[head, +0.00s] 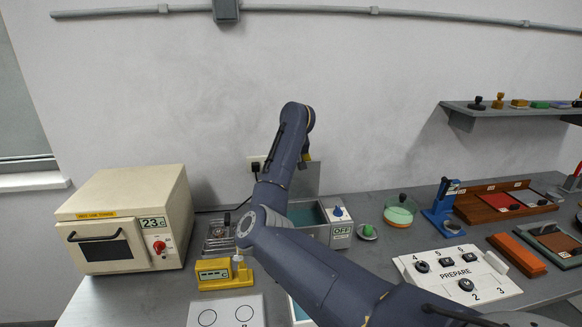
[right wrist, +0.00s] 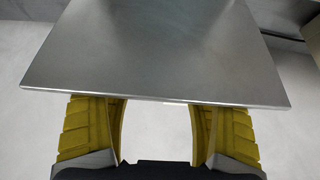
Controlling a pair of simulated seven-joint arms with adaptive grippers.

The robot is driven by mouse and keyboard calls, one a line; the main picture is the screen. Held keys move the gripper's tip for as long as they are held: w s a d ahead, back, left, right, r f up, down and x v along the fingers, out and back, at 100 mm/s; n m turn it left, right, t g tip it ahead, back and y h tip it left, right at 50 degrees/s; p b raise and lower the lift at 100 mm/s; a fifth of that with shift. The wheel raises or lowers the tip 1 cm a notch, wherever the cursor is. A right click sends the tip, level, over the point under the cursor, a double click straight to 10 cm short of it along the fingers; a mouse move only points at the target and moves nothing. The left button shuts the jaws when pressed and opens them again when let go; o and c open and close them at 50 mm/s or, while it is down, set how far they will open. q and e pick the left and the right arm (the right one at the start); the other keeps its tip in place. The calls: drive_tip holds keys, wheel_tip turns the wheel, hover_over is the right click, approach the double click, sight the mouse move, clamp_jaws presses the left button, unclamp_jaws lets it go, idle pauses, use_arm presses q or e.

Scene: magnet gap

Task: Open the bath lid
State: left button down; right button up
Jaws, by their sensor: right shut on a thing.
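The bath (head: 322,232) stands behind my right arm, with a control box (head: 341,230) reading OFF and a blue knob at its right. Blue-green liquid shows in its uncovered top. The grey metal lid (head: 308,181) stands raised at the back of the bath, partly hidden by my arm. In the right wrist view the lid (right wrist: 155,50) is a broad flat plate across the top. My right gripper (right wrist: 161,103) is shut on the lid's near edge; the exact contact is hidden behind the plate. In the head view the gripper (head: 305,157) is mostly hidden by the arm. My left gripper is not in view.
A cream oven (head: 125,222) reading 23 C stands at left. A yellow device (head: 222,273) and a metal rack (head: 219,235) are left of the bath. A green-bottomed dish (head: 400,212), a blue stand (head: 441,210) and a PREPARE panel (head: 458,277) are at right.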

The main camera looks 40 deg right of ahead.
drive_tip(key=shift+w+d+r, duration=0.1)
drive_tip(key=shift+d+r, duration=0.15)
drive_tip(key=shift+r, duration=0.3)
drive_tip(key=o, duration=1.3)
drive_tip(key=shift+c, duration=0.2)
drive_tip(key=o, duration=0.4)
drive_tip(key=shift+f, duration=0.15)
drive_tip(key=shift+c, duration=0.2)
drive_tip(key=shift+a+f, duration=0.1)
drive_tip(key=v, duration=1.2)
